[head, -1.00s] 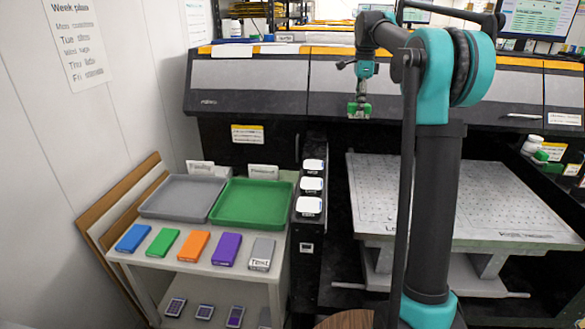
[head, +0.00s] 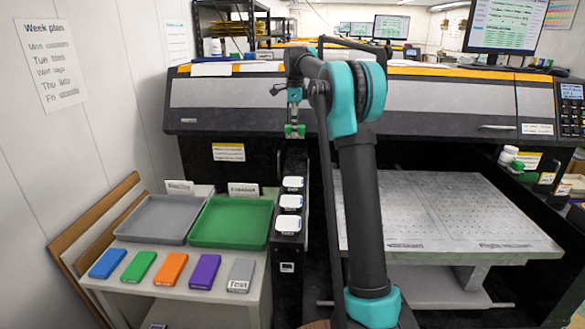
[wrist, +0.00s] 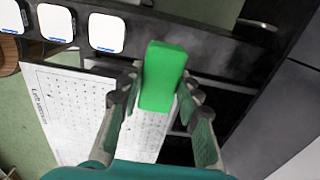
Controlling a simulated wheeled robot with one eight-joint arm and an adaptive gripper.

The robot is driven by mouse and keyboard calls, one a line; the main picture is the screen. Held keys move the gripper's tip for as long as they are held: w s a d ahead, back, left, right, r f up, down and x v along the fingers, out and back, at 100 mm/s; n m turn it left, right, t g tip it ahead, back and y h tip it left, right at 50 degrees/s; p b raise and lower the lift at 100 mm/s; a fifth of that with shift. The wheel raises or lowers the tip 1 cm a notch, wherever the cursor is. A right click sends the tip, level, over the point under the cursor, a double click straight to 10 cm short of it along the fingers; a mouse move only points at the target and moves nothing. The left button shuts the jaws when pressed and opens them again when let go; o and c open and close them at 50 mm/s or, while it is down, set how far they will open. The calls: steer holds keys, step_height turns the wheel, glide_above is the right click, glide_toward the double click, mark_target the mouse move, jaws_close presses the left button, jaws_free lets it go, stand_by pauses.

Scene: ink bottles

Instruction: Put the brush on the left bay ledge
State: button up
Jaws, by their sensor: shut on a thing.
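My gripper (head: 294,131) hangs from the arm in front of the printer's dark front and is shut on a green block-shaped thing. In the wrist view this green thing (wrist: 163,75) sits between the two fingers (wrist: 161,95). No bristles show, so I cannot tell if it is the brush. In the head view my gripper appears just above a narrow black ledge (head: 287,252) with three white-topped items (head: 290,202) in a row. I cannot tell the gap to it. The same white tops (wrist: 107,33) show at the upper left of the wrist view.
A grey tray (head: 122,235) and a green tray (head: 232,246) stand on a pale cart at left, with several coloured boxes (head: 205,271) in front. A perforated bed (head: 440,215) lies right of the arm. A white bottle (head: 508,155) stands on the far-right ledge.

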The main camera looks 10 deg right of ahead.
step_height(320, 180, down, 15)
steer(key=shift+r, duration=0.1)
stand_by(0.4)
steer(key=o, duration=1.2)
steer(key=shift+c, duration=0.2)
step_height(320, 180, up, 12)
